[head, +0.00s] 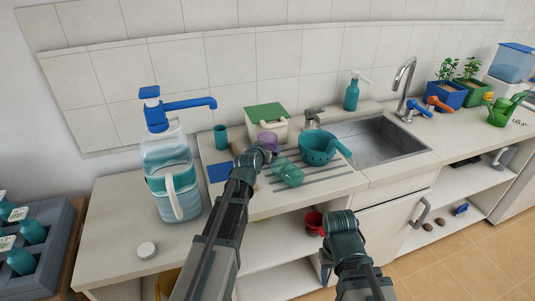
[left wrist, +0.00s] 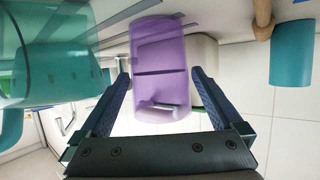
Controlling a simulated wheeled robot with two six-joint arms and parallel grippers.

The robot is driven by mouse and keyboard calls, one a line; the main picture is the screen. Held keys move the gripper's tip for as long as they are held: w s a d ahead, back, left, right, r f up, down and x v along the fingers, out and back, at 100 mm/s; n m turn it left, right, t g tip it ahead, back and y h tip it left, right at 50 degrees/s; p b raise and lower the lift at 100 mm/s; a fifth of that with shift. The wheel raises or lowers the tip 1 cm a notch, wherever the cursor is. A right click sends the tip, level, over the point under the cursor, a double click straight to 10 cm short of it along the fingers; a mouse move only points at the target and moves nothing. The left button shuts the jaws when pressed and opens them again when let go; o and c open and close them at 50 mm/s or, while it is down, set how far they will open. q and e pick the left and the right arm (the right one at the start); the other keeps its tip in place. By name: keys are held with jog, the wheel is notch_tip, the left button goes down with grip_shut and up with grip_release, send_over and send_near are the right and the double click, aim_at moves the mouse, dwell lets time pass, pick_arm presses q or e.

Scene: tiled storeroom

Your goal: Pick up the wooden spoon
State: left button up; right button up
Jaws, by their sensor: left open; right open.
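The wooden spoon seems to be the thin brown piece (head: 234,148) on the counter in the head view, mostly hidden behind my left arm. In the left wrist view a wooden piece (left wrist: 262,22) shows at the top right, outside the jaws and beside a teal cup (left wrist: 292,52). My left gripper (head: 266,150) is open over the drainboard. In its wrist view a purple see-through cup (left wrist: 160,62) appears between the open fingers (left wrist: 161,76), and the jaws are not closed on it. My right gripper (head: 341,222) is open and empty in front of the counter.
A teal colander (head: 317,148) and a clear teal jar (head: 288,172) stand right of my left gripper. A green-lidded box (head: 266,122) is behind it. A large water jug (head: 170,175) stands left. The sink (head: 378,143) lies right.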

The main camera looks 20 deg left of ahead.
pick_arm(q)
jog(key=shift+x, duration=0.95)
jog(key=shift+s, duration=0.1)
jog(key=c, duration=1.2)
jog(key=shift+o, duration=0.2)
jog(key=shift+s+r, duration=0.1)
jog(key=shift+s+r+p, duration=0.5)
jog(key=shift+r+p, duration=0.05)
jog(key=shift+r, duration=0.05)
jog(key=r+p+v, duration=0.1)
jog(key=p+v, duration=0.5)
jog(key=v, duration=0.8)
jog(key=shift+p, duration=0.3)
